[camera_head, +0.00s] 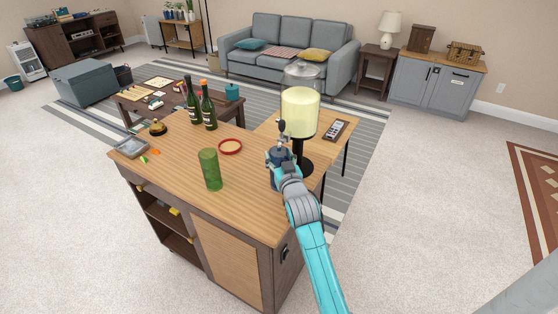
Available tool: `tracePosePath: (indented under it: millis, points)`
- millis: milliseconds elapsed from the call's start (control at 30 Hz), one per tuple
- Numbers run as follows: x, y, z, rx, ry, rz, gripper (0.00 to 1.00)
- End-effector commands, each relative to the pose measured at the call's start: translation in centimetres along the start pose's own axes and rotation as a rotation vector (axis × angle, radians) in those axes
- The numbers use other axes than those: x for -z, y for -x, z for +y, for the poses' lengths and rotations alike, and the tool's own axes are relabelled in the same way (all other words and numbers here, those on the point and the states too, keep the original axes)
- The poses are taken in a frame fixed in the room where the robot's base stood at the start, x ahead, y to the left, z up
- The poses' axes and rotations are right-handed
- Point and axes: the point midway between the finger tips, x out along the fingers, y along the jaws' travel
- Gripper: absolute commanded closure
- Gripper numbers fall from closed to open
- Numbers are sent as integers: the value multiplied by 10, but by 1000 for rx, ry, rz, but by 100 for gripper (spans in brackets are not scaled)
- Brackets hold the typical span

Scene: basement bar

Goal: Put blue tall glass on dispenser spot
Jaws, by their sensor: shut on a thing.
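My gripper (281,160) is at the right part of the bar counter, right in front of the drink dispenser (300,112). It is shut on a dark blue piece, which appears to be the blue tall glass (277,156); my gripper and wrist hide most of it. The dispenser has a clear tank of pale yellow liquid on a black stand, with a dark tap at its left front. The glass seems to be below or beside the tap. I cannot tell whether it touches the counter, and the dispenser spot is hidden.
A green tall glass (209,169) stands on the wooden counter (180,172), left of my gripper.

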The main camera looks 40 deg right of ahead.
Motion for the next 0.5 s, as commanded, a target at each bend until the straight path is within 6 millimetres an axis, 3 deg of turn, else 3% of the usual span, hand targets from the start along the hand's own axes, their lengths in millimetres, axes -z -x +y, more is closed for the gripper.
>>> tracePosePath:
  millis: [133, 500]
  points:
    - [-14, -1, 0, 0, 1, -1, 100]
    - [-17, 0, 0, 0, 1, 0, 100]
